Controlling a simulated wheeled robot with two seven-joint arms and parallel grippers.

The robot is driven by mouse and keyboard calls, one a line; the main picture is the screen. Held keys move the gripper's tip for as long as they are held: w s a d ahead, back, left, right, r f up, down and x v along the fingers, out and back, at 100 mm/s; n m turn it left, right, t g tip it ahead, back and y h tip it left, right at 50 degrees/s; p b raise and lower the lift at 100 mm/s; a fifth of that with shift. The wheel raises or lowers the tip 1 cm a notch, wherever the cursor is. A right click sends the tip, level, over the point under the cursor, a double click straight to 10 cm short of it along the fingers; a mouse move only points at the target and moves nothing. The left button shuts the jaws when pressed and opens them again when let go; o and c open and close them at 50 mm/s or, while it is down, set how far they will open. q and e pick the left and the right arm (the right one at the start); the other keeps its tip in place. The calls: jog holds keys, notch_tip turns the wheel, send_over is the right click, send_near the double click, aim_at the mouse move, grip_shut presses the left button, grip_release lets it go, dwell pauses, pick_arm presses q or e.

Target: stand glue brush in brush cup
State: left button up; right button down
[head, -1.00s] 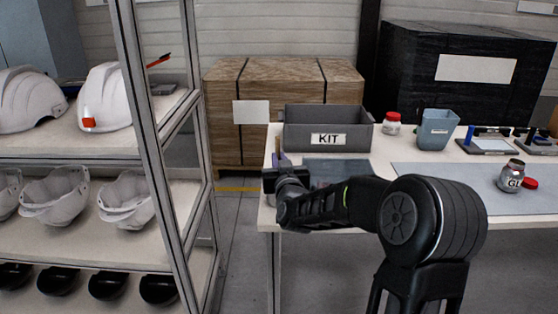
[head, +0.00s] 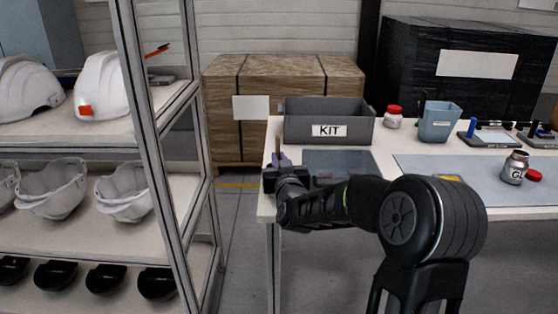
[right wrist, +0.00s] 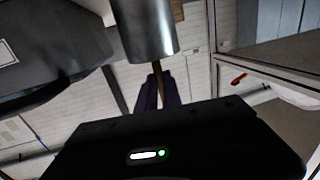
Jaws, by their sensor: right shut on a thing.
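My right gripper (head: 280,172) is at the table's left end, in front of the KIT bin, shut on a thin brown-handled stick that looks like the glue brush (head: 277,146). The stick points upward above the jaws. In the right wrist view the brown stick (right wrist: 157,73) shows beside purple parts, partly hidden by a metal cylinder that I cannot identify. A blue-grey tapered cup with a small label, apparently the brush cup (head: 440,122), stands upright at the table's back, well right of this gripper. My left gripper is out of view.
The grey KIT bin (head: 328,130) stands at the table's back left. A red-lidded jar (head: 393,117) is between bin and cup. An open glue jar (head: 515,167) stands on the grey mat (head: 420,170) at right, its red lid beside it. A helmet shelf (head: 170,142) is at left.

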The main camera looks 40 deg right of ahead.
jog(key=c, duration=1.4)
grip_release()
jog(key=shift+c, duration=0.2)
jog(key=shift+s, duration=0.1)
jog(key=v, duration=0.7)
jog(key=shift+s+a, duration=0.2)
jog(key=shift+s, duration=0.1)
